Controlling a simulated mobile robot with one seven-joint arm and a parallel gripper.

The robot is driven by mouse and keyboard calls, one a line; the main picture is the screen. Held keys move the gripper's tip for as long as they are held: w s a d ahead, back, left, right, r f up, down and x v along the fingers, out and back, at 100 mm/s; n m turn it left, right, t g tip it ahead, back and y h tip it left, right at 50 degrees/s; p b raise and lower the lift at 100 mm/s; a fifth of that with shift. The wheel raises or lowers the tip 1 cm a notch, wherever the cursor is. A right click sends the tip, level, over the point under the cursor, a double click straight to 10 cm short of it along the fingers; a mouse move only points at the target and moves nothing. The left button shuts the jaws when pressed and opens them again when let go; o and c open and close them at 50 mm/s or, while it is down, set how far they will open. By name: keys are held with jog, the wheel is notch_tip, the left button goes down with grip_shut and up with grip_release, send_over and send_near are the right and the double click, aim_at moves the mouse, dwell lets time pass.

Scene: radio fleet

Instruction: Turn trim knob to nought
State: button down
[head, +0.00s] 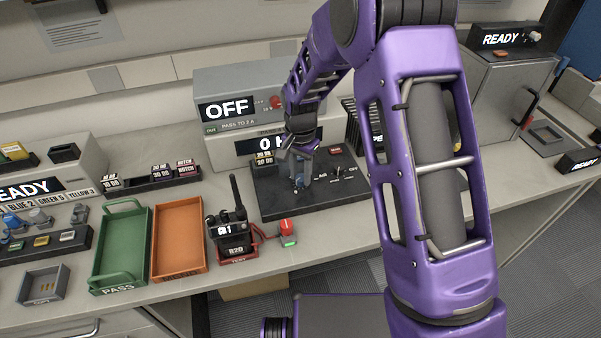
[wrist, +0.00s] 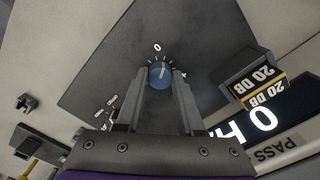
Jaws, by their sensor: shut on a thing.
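The trim knob (wrist: 159,74) is a small round blue knob with a white pointer line, on a dark panel (wrist: 190,30). Its pointer slants slightly right of the printed 0 mark in the wrist view. My gripper (wrist: 160,80) is shut on the knob, one finger on each side. In the head view my gripper (head: 299,183) reaches down to the left part of the dark panel, and the knob there is mostly hidden. The display behind the panel (head: 270,144) shows a 0 and an H, with the rest hidden by my arm.
A grey unit reading OFF (head: 228,109) stands behind the panel. A black radio (head: 231,232) in a red cradle, an orange tray (head: 179,238) and a green tray (head: 119,245) are left. A 20 dB block (wrist: 248,78) sits close to the gripper.

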aim_at(301, 178)
jog(key=shift+n, duration=0.3)
jog(key=shift+n+b, duration=0.3)
jog(key=shift+n, duration=2.3)
jog(key=c, duration=0.5)
grip_release()
jog(key=shift+r, duration=0.15)
notch_tip(301, 178, up, 17)
jog(key=shift+r+p, duration=0.15)
jog(key=shift+p, duration=0.45)
